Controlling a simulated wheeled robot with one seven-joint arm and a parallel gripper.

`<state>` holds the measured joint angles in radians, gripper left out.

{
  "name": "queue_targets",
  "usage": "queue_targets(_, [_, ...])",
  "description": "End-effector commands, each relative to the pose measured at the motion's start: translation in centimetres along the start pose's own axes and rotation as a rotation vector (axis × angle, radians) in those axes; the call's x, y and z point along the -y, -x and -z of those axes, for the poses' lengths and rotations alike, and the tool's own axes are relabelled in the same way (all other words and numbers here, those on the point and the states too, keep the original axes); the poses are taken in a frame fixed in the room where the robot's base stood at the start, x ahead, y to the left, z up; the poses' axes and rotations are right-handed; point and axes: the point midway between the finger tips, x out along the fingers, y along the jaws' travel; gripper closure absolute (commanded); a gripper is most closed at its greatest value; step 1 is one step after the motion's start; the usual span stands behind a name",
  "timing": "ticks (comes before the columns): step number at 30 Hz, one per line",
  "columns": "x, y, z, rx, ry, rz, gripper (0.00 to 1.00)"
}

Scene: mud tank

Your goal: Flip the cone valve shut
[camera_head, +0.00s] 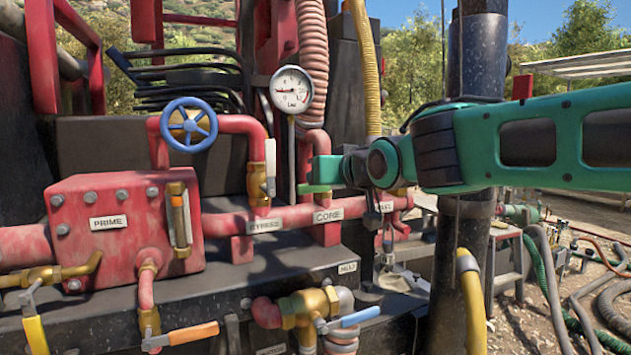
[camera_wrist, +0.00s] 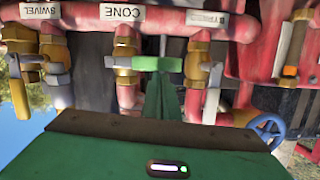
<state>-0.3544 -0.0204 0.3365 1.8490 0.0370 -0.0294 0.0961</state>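The CONE label (camera_head: 328,215) is on the red manifold pipe. The cone label also shows in the wrist view (camera_wrist: 122,12), where the picture is upside down. The brass cone valve (camera_wrist: 124,50) is below that label there, partly covered by my green gripper. In the head view my gripper hides most of that valve. My gripper (camera_head: 318,180) is just above the CONE label in that view. It also shows in the wrist view (camera_wrist: 145,63), overlapping the valve. The gap between its fingers is unclear, and so is any contact.
The bypass valve (camera_head: 257,184), with a pale upright handle, stands left of my gripper. A swivel valve (camera_wrist: 30,62) is on the other side. A pressure gauge (camera_head: 291,90) on a thin stem and a blue handwheel (camera_head: 189,125) are close by. Orange-handled (camera_head: 193,333) and blue-handled (camera_head: 360,316) valves sit lower.

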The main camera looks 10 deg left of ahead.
Motion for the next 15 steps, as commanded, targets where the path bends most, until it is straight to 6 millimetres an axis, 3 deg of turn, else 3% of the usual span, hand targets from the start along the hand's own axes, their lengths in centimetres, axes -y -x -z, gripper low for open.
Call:
queue_targets(2, [0.0, -0.1, -0.7, 0.014, 0.000, 0.001, 1.00])
queue_targets(7, [0.0, 0.0, -0.1, 0.013, -0.001, 0.001, 1.00])
queue_targets(15, [0.0, 1.2, 4.0, 0.001, -0.002, -0.004, 1.00])
